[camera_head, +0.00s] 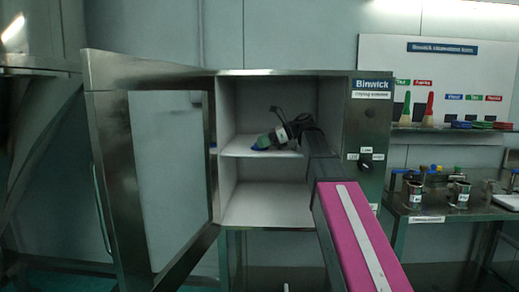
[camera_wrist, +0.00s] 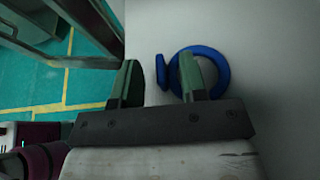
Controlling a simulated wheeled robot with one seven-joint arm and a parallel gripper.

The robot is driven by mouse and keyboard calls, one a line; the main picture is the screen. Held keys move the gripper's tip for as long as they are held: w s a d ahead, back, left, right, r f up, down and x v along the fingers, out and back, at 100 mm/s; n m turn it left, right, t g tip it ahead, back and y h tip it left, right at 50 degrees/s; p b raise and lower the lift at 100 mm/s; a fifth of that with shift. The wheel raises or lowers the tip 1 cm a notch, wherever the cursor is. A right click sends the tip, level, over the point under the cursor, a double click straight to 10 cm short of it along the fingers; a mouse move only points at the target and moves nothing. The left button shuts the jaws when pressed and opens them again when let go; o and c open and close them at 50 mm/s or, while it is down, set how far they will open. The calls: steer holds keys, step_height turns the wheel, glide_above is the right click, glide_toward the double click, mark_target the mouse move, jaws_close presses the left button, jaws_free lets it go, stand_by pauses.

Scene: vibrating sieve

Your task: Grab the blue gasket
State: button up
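The blue gasket (camera_wrist: 224,68) is a ring with a small tab on its left side, lying on a pale surface in the wrist view. My gripper (camera_wrist: 159,62) is open, its two green fingers apart. The right finger overlaps the ring in the picture and hides part of it. The tab shows between the fingers, apart from the left finger. I cannot tell whether either finger touches the gasket. In the head view my gripper (camera_head: 265,141) is inside the cabinet over the upper shelf, and only a little blue shows beside it.
The steel cabinet (camera_head: 365,130) has its door (camera_head: 108,170) swung open to the left. The lower compartment (camera_head: 265,203) is empty. My arm enters from the front right. A side table (camera_head: 428,219) with metal cups stands at the right, under a shelf with colored brushes and rings.

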steer(key=shift+c, duration=0.3)
jaws_close()
